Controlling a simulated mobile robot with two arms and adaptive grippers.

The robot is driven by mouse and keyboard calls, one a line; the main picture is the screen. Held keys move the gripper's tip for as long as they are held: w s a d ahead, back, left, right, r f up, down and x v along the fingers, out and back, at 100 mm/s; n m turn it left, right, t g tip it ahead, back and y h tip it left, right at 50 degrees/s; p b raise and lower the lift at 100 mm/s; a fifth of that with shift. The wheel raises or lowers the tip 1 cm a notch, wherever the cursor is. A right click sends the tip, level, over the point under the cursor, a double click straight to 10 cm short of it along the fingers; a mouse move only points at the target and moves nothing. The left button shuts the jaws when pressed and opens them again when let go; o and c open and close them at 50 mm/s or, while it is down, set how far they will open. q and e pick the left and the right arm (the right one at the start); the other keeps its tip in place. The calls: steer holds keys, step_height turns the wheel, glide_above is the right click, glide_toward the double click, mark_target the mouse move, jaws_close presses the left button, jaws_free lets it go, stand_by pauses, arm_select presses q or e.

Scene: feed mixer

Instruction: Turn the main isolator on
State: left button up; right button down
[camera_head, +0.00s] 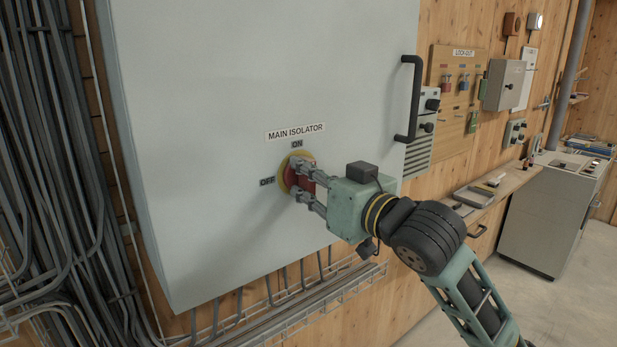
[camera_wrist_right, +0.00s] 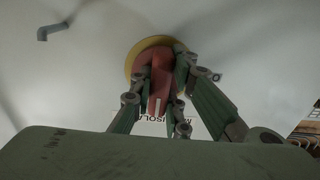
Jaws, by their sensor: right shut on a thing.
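The main isolator is a red rotary handle (camera_head: 296,179) on a yellow round plate (camera_head: 284,172), set on the front of a large grey cabinet (camera_head: 230,90). A label "MAIN ISOLATOR" is above it, with "ON" at the top and "OFF" at the left. My right gripper (camera_head: 304,181) is at the handle with its fingers on either side, shut on it. In the right wrist view the red handle (camera_wrist_right: 160,82) stands between the fingers, in front of the yellow plate (camera_wrist_right: 135,62). The fingers partly hide the handle, so its exact angle is hard to tell. My left gripper is out of view.
A black door handle (camera_head: 413,98) is on the cabinet's right edge. Beyond it are a lock-out board (camera_head: 455,75), a small grey box (camera_head: 503,85) and a shelf (camera_head: 495,190). A wire cable tray (camera_head: 300,305) runs below the cabinet.

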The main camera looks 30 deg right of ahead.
mark_target(297, 120)
steer(key=c, duration=1.7)
jaws_free()
steer(key=shift+r, duration=4.95)
